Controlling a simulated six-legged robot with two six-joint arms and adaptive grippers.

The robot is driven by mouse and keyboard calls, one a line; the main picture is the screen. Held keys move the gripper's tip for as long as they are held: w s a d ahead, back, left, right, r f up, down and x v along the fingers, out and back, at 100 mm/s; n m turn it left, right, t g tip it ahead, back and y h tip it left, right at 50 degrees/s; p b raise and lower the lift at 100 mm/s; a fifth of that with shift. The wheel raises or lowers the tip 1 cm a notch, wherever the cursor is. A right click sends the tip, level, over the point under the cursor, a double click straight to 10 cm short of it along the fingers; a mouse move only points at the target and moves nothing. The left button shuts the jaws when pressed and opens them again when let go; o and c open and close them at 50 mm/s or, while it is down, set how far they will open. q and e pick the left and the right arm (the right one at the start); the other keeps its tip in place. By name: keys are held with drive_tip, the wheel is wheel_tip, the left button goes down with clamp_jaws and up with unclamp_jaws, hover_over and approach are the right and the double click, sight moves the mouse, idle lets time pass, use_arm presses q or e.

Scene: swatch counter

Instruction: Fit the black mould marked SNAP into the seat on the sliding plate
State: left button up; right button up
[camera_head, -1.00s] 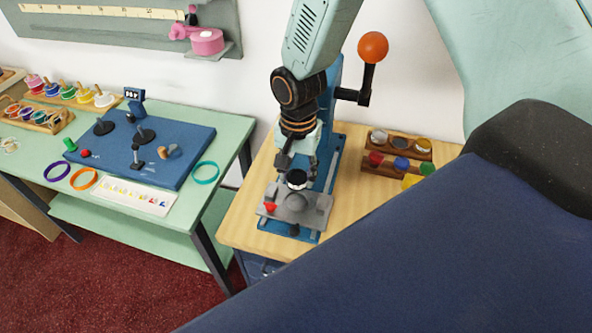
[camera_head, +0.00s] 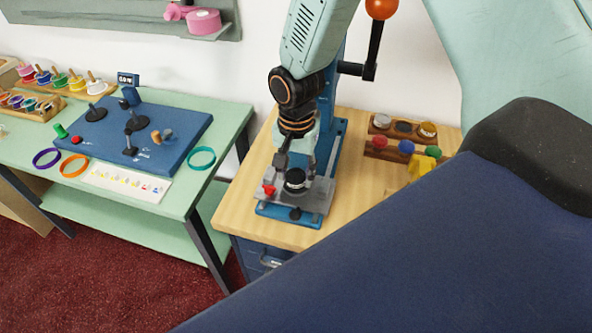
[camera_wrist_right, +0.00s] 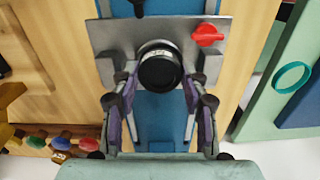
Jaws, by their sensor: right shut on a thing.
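The black round mould (camera_head: 295,183) is at the middle of the grey sliding plate (camera_head: 318,196) on the blue press. In the right wrist view the mould (camera_wrist_right: 160,72) shows a dark hollow top and a small pale label too small to read. My right gripper (camera_wrist_right: 158,84) is shut on it, a finger on each side. In the head view the right gripper (camera_head: 299,168) reaches down from above. The mould covers the seat, and I cannot tell whether it rests fully in it. My left gripper is not in view.
A red knob (camera_wrist_right: 207,35) sits on the plate, beside the mould. The press has a lever with an orange ball (camera_head: 381,8). A wooden rack (camera_head: 400,150) with coloured pieces stands right of the press. A green table (camera_head: 180,212) with a blue board (camera_head: 165,130) is at left.

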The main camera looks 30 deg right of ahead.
drive_tip(key=shift+d, duration=0.25)
drive_tip(key=shift+a+r, duration=0.1)
drive_tip(key=shift+a, duration=0.15)
drive_tip(key=shift+w+d+p, duration=0.1)
drive_tip(key=shift+p, duration=0.25)
idle(0.4)
drive_tip(key=shift+d+p, duration=0.1)
drive_tip(key=shift+p, duration=0.25)
idle(0.6)
drive_tip(key=shift+p, duration=0.3)
idle(0.3)
drive_tip(key=shift+f+b, duration=0.3)
drive_tip(key=shift+f, duration=0.45)
idle(0.9)
drive_tip(key=o, duration=1.4)
